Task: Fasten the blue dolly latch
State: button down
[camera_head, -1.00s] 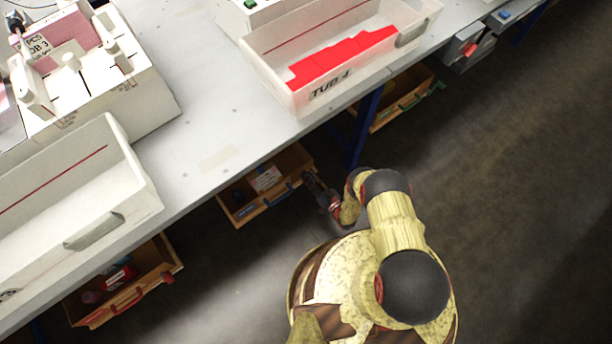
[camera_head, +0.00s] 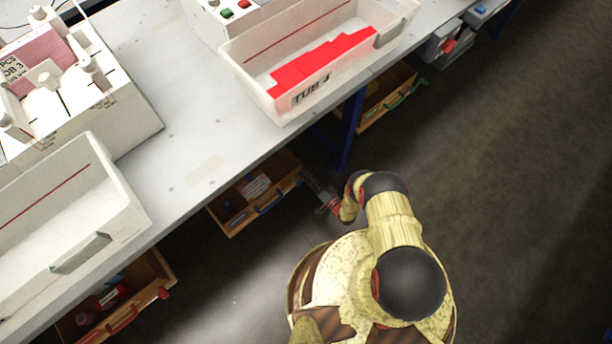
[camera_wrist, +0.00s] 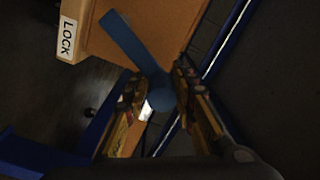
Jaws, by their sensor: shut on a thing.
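The blue dolly latch (camera_wrist: 132,44) shows in the wrist view as a flat blue bar, slanting from upper left down to a rounded end between my fingers. It lies across a wooden dolly (camera_wrist: 160,22) that bears a white LOCK label (camera_wrist: 67,38) at its left corner. My gripper (camera_wrist: 160,88) is shut on the latch, one finger on each side of the rounded end. In the head view my gripper (camera_head: 322,192) is at the right end of the middle wooden dolly (camera_head: 236,228), under the bench.
The bench (camera_head: 205,135) overhangs the dollies, with a blue leg (camera_head: 350,125) just behind my gripper. A dolly with a red handle (camera_head: 123,318) is at lower left; one with a green handle (camera_head: 406,92) is at upper right. Open floor (camera_head: 520,200) lies to the right.

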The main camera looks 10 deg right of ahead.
jog(key=shift+s+a+f, duration=0.1)
jog(key=shift+s+f, duration=0.05)
jog(key=shift+s, duration=0.1)
jog(key=c, duration=1.8)
grip_release()
jog(key=shift+o, duration=1.3)
jog(key=shift+w, duration=0.15)
jog(key=shift+r, duration=0.25)
notch_tip(320, 180, up, 8)
jog(key=shift+r, duration=0.85)
jog(key=shift+c, duration=0.5)
